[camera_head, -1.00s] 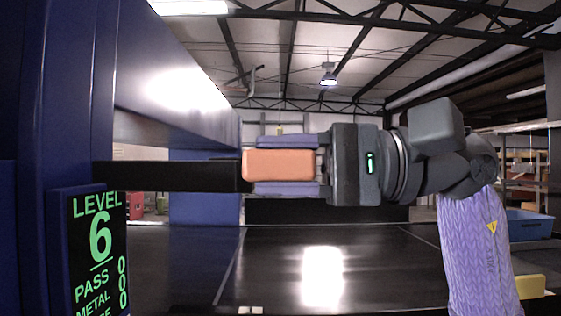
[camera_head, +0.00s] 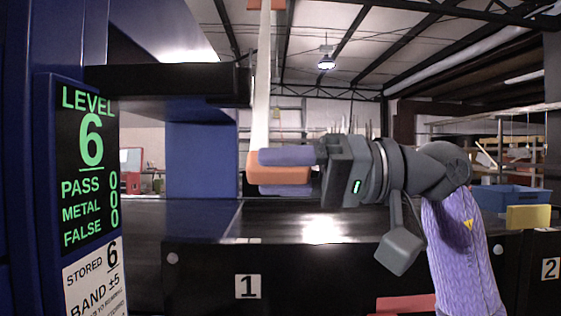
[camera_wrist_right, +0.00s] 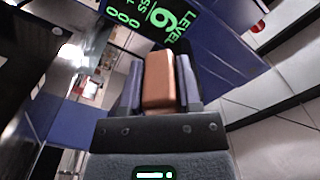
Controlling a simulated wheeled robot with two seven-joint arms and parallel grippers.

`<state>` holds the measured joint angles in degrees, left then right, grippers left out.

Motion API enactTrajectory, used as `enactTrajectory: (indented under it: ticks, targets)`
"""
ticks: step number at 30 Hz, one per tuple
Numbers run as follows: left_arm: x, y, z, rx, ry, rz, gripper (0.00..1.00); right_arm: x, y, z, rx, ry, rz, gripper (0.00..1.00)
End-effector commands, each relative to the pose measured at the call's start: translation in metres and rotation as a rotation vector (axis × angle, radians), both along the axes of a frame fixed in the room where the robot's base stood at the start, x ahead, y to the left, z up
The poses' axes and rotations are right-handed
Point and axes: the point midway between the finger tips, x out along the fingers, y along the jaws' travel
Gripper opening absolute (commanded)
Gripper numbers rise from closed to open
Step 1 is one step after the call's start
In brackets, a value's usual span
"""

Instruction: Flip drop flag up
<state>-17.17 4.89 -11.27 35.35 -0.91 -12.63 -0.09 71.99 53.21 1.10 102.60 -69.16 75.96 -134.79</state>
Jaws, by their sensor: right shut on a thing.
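An orange block (camera_head: 256,172) is clamped between the purple fingers of my right gripper (camera_head: 268,172). The block also shows between the fingers in the right wrist view (camera_wrist_right: 159,82). A pale upright strip (camera_head: 261,100) rises from the block to an orange piece (camera_head: 266,4) at the top edge of the head view. I take the block and strip to be parts of the drop flag, but cannot tell how they join. A black bar (camera_head: 165,80) reaches out from the blue housing at left, and its end is near the strip. My left gripper is not in view.
A screen (camera_head: 88,165) on the blue housing at left reads LEVEL 6. The dark conveyor (camera_head: 210,262) with a label "1" lies below my right gripper. A blue bin (camera_head: 510,196) and a yellow block (camera_head: 528,217) are at right.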

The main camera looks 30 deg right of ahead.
Motion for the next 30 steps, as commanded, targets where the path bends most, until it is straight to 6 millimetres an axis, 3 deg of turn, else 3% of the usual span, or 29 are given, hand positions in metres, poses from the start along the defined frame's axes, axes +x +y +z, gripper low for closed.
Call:
enactTrajectory:
  ticks: [3,15,30]
  targets:
    - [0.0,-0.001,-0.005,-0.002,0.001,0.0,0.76,0.011,-0.006,-0.012,0.002,0.012,-0.001,0.0]
    - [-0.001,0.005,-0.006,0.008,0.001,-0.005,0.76,0.036,-0.023,-0.025,0.01,0.009,-0.006,0.0]
    - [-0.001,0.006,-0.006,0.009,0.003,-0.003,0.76,0.044,-0.028,-0.027,0.012,0.005,-0.009,0.0]
